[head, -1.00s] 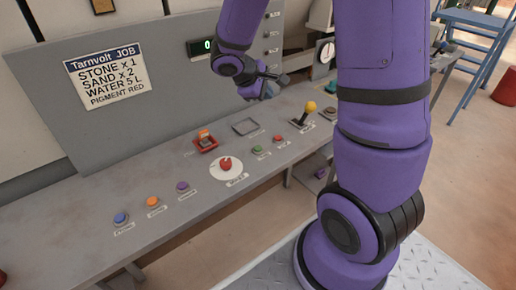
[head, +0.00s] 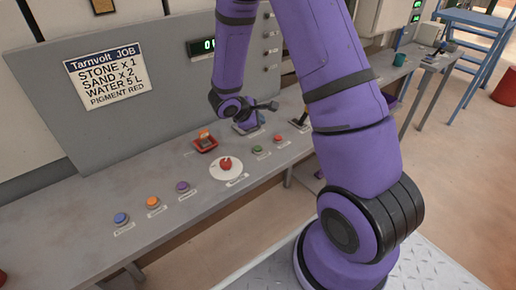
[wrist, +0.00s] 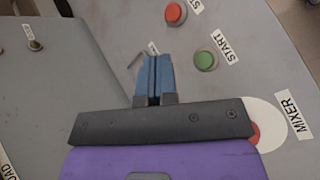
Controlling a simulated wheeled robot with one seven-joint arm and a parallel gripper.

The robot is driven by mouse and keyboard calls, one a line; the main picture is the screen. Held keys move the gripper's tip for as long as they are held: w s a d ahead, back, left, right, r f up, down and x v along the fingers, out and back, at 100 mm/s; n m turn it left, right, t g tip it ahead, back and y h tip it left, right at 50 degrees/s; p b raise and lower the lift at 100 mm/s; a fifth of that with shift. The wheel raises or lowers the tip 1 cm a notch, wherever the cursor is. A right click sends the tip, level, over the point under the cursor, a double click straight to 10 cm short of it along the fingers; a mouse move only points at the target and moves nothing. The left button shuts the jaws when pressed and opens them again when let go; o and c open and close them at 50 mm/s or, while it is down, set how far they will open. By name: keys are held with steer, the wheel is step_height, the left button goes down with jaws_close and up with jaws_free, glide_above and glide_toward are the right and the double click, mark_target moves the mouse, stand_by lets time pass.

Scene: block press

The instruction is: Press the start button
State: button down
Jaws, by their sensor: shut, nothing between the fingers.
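The start button (head: 257,149) is a green button on the grey console, right of the red mixer knob. In the wrist view the green button (wrist: 205,60) has a START label beside it, to the right of my fingertips. My gripper (wrist: 154,58) is shut and empty, its two blue fingers together. In the head view my gripper (head: 249,127) hangs over the console just behind the green button, apart from it. The wrist view does not clearly show its height above the panel.
A red button (head: 278,139) sits beside the green one. The mixer knob (head: 226,164) is on a white disc. Blue (head: 121,218), orange (head: 153,202) and purple (head: 183,187) buttons line the left front. A lever stands right, partly hidden by my arm.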

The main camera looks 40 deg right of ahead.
mark_target(258, 149)
steer(key=shift+f, duration=4.35)
steer(key=shift+f, duration=0.2)
steer(key=shift+f, duration=0.2)
steer(key=shift+f, duration=0.5)
steer(key=shift+r, duration=0.9)
steer(key=shift+r, duration=2.5)
